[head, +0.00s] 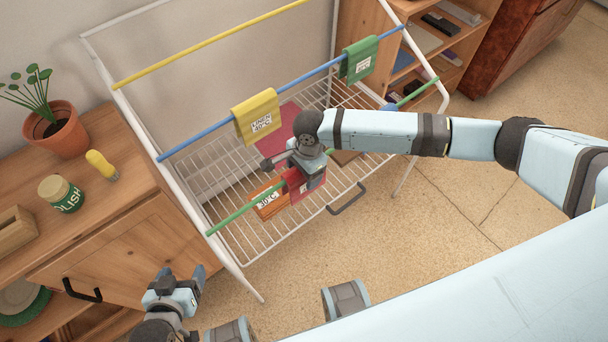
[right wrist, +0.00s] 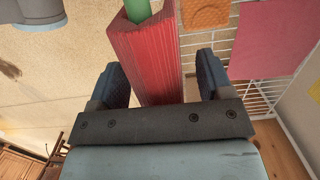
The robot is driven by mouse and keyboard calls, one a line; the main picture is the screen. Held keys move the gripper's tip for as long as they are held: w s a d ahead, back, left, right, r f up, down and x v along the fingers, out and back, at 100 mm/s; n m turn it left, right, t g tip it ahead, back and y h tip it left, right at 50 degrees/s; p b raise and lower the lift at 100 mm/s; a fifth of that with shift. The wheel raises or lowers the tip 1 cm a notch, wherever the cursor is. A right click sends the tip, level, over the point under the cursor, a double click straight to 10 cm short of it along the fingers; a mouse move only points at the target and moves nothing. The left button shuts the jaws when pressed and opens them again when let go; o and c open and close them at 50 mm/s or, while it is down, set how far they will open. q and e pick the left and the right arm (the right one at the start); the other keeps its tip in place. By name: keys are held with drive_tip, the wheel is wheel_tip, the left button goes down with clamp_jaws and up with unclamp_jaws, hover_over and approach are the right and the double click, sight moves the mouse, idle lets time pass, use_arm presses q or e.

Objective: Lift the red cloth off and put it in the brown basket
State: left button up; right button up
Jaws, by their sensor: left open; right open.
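The red cloth (head: 303,190) hangs over the green front rod (head: 236,217) of a white drying rack. In the right wrist view the red cloth (right wrist: 150,62) is between the two fingers of my right gripper (right wrist: 162,72), which is open around it. In the head view my right gripper (head: 308,172) partly hides the cloth. My left gripper (head: 181,280) is open and empty, at the lower left in front of the dresser.
A yellow cloth (head: 257,117) and a green cloth (head: 359,60) hang on the blue rod. An orange item labelled 30°C (head: 268,204) is beside the red cloth. A pink sheet (head: 283,121) lies lower. A plant (head: 58,129) and a jar (head: 62,194) stand on the dresser.

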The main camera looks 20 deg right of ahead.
drive_tip(key=c, duration=1)
use_arm(q)
drive_tip(key=shift+d, duration=0.2)
use_arm(e)
drive_tip(key=shift+c, duration=0.2)
drive_tip(key=shift+r, duration=0.1)
use_arm(q)
drive_tip(key=shift+s+a+r+p, duration=0.1)
drive_tip(key=shift+r+p, duration=0.35)
drive_tip(key=shift+p, duration=0.3)
drive_tip(key=shift+s+a+r+p, duration=0.1)
drive_tip(key=shift+r+p, duration=0.3)
drive_tip(key=shift+p, duration=0.3)
use_arm(e)
wheel_tip(320, 180, up, 20)
